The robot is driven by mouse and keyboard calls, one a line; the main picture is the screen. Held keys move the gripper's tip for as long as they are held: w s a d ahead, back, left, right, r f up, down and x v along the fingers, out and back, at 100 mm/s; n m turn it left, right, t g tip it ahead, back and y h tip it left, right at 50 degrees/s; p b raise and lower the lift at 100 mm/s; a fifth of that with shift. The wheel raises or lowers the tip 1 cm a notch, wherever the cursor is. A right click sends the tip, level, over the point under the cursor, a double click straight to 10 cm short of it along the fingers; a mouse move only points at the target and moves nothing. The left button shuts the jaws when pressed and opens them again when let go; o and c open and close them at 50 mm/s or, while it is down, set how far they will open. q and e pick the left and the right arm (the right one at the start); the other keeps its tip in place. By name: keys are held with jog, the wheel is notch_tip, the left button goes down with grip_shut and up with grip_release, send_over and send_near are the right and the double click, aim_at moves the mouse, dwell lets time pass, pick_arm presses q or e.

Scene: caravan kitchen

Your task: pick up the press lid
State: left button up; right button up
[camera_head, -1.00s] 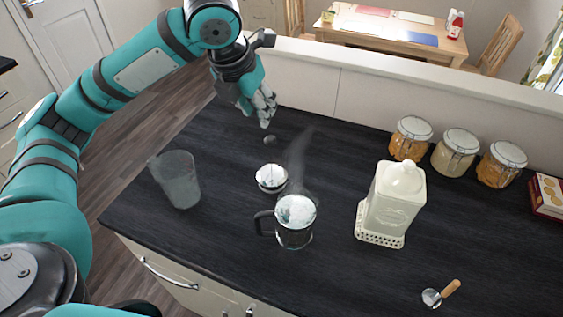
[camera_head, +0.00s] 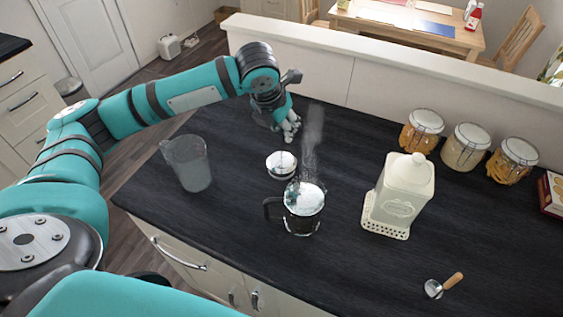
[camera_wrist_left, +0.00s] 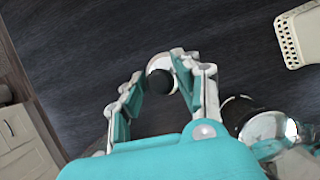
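The press lid (camera_head: 281,164) is a shiny round piece on the dark worktop, behind the steaming glass press (camera_head: 303,205). In the left wrist view its black knob (camera_wrist_left: 159,81) shows between my left gripper's fingers, with part of the pale lid (camera_wrist_left: 160,63) beyond it. My left gripper (camera_head: 289,132) is just behind and above the lid, pointing down. It also shows in the left wrist view (camera_wrist_left: 160,68) with its fingers apart around the knob, not clearly touching it. My right gripper is not in view.
A clear jug (camera_head: 187,163) stands left of the lid. A cream canister (camera_head: 403,188) stands right of the press on a perforated tray (camera_head: 385,229). Several jars (camera_head: 465,148) line the back right. A wooden-handled scoop (camera_head: 442,286) lies at the front right.

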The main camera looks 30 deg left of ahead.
pick_arm(q)
jog(key=x, duration=0.3)
jog(key=shift+w+f, duration=0.2)
jog(key=shift+f, duration=0.25)
jog(key=c, duration=0.6)
grip_shut()
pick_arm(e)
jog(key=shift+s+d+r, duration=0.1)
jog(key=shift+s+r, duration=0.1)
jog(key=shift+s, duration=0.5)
